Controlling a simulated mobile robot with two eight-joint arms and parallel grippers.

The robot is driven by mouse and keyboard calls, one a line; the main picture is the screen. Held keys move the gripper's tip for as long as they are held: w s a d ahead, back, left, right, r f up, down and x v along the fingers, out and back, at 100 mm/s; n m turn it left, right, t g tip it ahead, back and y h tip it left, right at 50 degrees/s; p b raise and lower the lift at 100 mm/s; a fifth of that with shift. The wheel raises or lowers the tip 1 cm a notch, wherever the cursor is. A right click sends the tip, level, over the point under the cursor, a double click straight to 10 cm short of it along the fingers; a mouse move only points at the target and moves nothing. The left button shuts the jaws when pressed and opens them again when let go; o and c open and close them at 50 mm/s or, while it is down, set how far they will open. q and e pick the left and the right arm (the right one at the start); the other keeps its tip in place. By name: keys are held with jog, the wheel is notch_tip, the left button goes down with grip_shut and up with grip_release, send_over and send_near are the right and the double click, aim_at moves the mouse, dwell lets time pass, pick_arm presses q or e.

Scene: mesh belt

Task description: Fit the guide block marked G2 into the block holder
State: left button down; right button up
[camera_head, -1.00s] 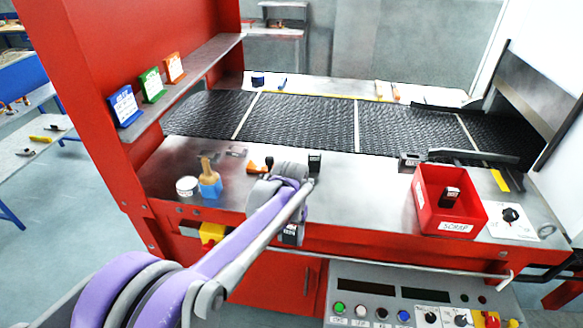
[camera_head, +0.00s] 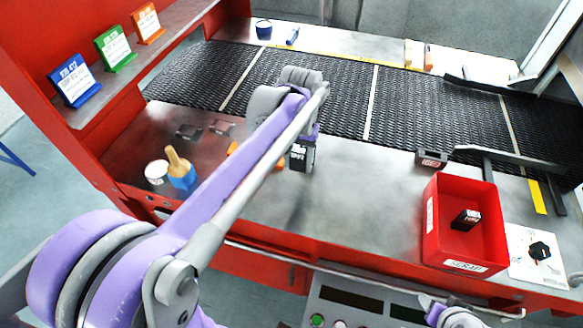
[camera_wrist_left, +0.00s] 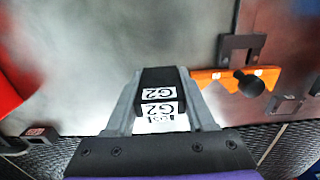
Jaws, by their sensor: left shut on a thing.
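The guide block G2 (camera_wrist_left: 160,85) is black with white G2 labels. My left gripper (camera_wrist_left: 160,108) is shut on it, one finger on each side. In the head view a black labelled block (camera_head: 302,157) hangs under my left gripper (camera_head: 306,138), over the steel table near the belt. In the left wrist view another white label (camera_wrist_left: 168,125) shows just beyond G2; what bears it is mostly hidden. I cannot make out the block holder for certain. My right gripper is not in view.
A red scrap box (camera_head: 432,220) with a black block (camera_head: 465,219) in it stands right. A small dark labelled block (camera_head: 431,158) sits by the belt (camera_head: 320,92). An orange bar (camera_wrist_left: 207,77) with a black knob lies beside G2. A brush (camera_head: 181,172) stands left.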

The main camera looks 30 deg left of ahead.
aim_at(298, 149)
pick_arm(q)
notch_tip(298, 149, down, 7)
jog(key=shift+w+r, duration=0.1)
jog(key=shift+r, duration=0.1)
jog(key=shift+f, duration=0.1)
jog(key=shift+f, duration=0.15)
jog(key=shift+c, duration=1.2)
grip_release()
notch_tip(298, 149, up, 12)
jog(key=shift+f, duration=0.15)
jog(key=shift+o, duration=0.4)
jog(key=shift+a, duration=0.1)
jog(key=shift+a+f, duration=0.1)
jog(key=shift+f, duration=5.4)
